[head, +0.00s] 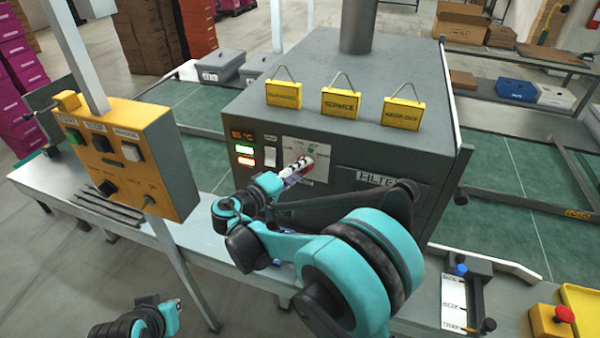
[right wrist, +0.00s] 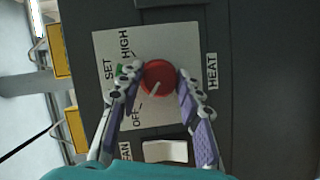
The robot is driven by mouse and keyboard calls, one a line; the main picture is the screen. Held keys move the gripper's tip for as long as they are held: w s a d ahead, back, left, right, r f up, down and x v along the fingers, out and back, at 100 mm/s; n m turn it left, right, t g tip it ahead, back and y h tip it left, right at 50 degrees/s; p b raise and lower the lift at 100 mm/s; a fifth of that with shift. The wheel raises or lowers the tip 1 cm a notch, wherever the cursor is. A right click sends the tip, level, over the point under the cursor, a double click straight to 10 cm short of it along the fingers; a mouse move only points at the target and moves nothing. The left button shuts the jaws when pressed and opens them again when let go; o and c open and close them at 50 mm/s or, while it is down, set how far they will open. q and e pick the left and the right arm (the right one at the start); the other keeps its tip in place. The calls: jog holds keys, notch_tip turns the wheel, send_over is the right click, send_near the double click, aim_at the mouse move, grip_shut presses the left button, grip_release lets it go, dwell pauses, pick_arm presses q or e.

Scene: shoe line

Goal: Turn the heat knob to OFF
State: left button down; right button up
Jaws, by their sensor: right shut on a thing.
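The red heat knob (right wrist: 158,78) sits on a white plate (right wrist: 185,38) marked HIGH, SET and OFF, beside a HEAT label (right wrist: 212,70). Its pale pointer line slants down-left in the right wrist view, toward the OFF mark (right wrist: 137,116). A green mark lies by SET. My right gripper (right wrist: 157,76) has one finger on each side of the knob and is shut on it. In the head view the right gripper (head: 298,169) is at the front of the grey machine (head: 300,100) and hides much of the knob. Part of my left arm shows at the bottom left, its fingers out of sight.
A white rocker switch (head: 270,157) and lit displays are left of the plate. A FILTER panel (head: 375,178) is right of it. A yellow control box (head: 125,150) stands on the left. Yellow signs (head: 341,103) sit on the machine top. A red button (head: 564,314) is bottom right.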

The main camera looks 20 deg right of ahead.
jog(key=shift+n, duration=0.5)
jog(key=shift+r+t+h, duration=0.1)
jog(key=shift+t+h, duration=0.2)
jog(key=o, duration=1.2)
jog(key=shift+w, duration=0.1)
jog(key=shift+c, duration=0.2)
jog(key=v, duration=1.2)
